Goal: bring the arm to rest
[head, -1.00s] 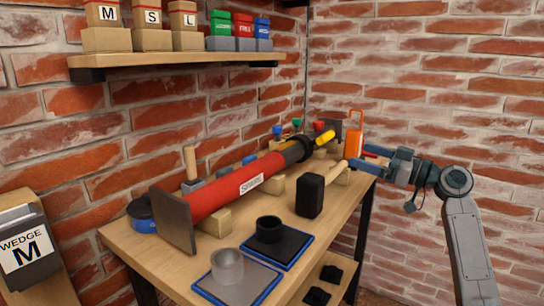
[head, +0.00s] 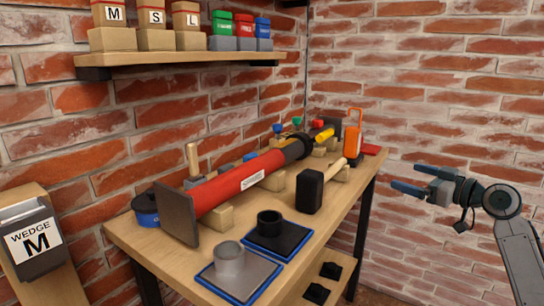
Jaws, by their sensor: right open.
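My right gripper (head: 412,182) is at the right of the head view, with its blue-tipped fingers apart and nothing between them. It points left toward the table's right end and is clear of the table and the things on it. Its arm comes up from the lower right. My left gripper is not in view.
A wooden table (head: 180,268) holds a red cylinder (head: 240,180) on wooden blocks, a black-headed mallet (head: 310,190), an orange lantern-like item (head: 352,145) and two blue-edged mats with cups. A shelf (head: 190,58) hangs above. Free room lies right of the table.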

